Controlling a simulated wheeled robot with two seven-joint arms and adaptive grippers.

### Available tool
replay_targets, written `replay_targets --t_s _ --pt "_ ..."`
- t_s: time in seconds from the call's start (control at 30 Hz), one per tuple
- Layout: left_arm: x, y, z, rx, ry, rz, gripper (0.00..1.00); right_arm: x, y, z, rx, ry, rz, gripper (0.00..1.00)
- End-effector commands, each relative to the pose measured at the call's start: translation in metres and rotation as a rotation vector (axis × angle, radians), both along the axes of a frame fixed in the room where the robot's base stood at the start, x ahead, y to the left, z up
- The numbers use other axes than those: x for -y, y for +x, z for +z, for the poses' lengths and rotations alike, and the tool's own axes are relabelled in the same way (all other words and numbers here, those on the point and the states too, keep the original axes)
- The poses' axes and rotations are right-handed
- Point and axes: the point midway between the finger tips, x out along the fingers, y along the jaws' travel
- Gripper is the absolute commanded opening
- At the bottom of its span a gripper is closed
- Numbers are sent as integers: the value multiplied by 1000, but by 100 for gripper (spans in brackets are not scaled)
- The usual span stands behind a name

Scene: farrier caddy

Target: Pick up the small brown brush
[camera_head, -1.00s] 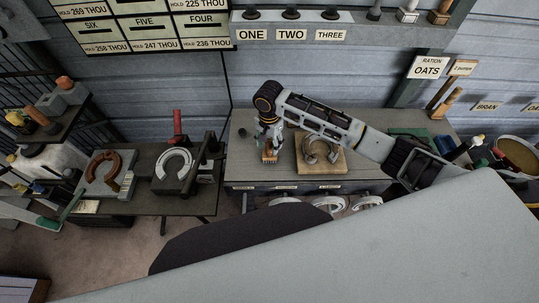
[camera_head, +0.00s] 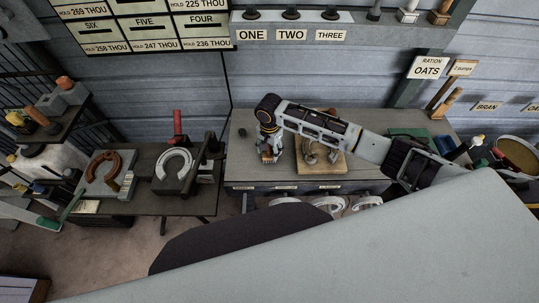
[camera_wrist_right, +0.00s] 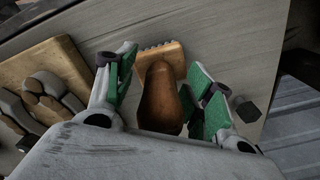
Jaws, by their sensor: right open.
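The small brown brush (camera_wrist_right: 162,95) lies on the grey workbench (camera_wrist_right: 205,32), with its rounded handle and a toothed, lighter end showing in the right wrist view. My right gripper (camera_wrist_right: 164,88) is open, with one green-padded finger on each side of the brush. A gap shows on the left side; I cannot tell whether the right finger touches it. In the head view the right gripper (camera_head: 270,150) points down at the bench and mostly hides the brush (camera_head: 267,158). My left gripper is not in view.
A wooden board (camera_head: 321,167) with grey horseshoe-shaped pieces lies just right of the gripper. A small dark block (camera_wrist_right: 248,111) sits near the bench edge. A darker table (camera_head: 145,203) with horseshoes stands to the left.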

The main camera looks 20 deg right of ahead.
Motion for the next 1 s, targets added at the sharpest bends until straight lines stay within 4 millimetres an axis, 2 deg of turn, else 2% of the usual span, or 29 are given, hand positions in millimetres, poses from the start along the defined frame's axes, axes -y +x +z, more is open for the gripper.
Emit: replay_targets --t_s 0.47,0.87,1.0 --pt "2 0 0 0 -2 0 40 0 0 -1 1 1 0 52" --pt "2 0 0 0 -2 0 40 0 0 -1 1 1 0 0" --pt "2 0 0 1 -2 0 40 0 0 0 1 1 0 0"
